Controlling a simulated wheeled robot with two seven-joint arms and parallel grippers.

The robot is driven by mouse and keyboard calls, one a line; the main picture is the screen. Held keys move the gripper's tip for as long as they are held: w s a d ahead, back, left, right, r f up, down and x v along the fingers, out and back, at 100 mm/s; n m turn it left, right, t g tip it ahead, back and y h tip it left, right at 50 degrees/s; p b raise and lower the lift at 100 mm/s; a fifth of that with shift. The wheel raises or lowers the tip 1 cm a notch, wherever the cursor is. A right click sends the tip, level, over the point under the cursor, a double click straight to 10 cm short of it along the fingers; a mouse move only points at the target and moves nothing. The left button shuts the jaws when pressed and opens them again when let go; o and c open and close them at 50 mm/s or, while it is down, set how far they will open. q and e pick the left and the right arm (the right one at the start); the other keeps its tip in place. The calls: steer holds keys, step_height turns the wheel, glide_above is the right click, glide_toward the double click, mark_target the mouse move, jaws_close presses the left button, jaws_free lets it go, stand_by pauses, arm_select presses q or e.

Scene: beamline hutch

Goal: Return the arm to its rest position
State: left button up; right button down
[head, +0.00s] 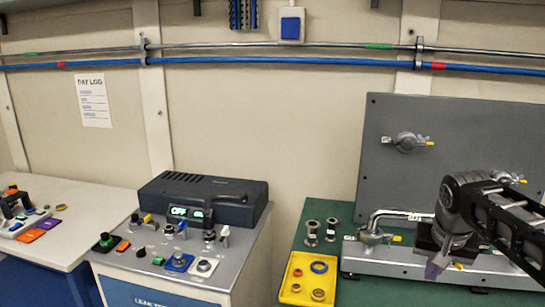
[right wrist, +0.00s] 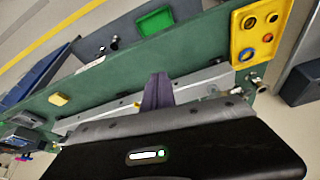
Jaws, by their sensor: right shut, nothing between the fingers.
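My right arm comes in from the right in the head view, over the green bench (head: 316,238). My right gripper (head: 436,268) points down in front of the grey upright panel (head: 480,130), above or beside the metal rail on the bench; I cannot tell the exact gap. Its purple-grey fingers are together and hold nothing. In the right wrist view the shut fingers (right wrist: 157,92) show over the pale metal rail (right wrist: 205,84). My left arm and left gripper are in neither view.
A bent metal pipe with a clamp (head: 374,236) stands close left of my right gripper. A grey control console (head: 190,262) stands further left.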

steer(key=a+f+n+g+y, duration=0.1)
steer(key=a+f, duration=0.6)
steer(key=f, duration=0.3)
steer(key=a+f+n+y, duration=0.2)
steer(key=a+f, duration=0.4)
steer(key=f, duration=0.4)
steer(key=a+f+n+g+y, duration=0.1)
steer(key=a+f, duration=0.6)
steer(key=f, duration=0.4)
steer(key=s+a+f, duration=0.4)
steer(key=s+f, duration=0.1)
steer(key=s, duration=0.2)
steer(key=s+a+f+y, duration=0.1)
steer(key=s+a+f, duration=0.3)
steer(key=s, duration=0.4)
steer(key=s+a+f+g+y, duration=0.1)
steer(key=s+a+f, duration=0.3)
steer(key=s+f, duration=0.3)
steer(key=shift+s, duration=0.6)
steer(key=shift+a, duration=0.1)
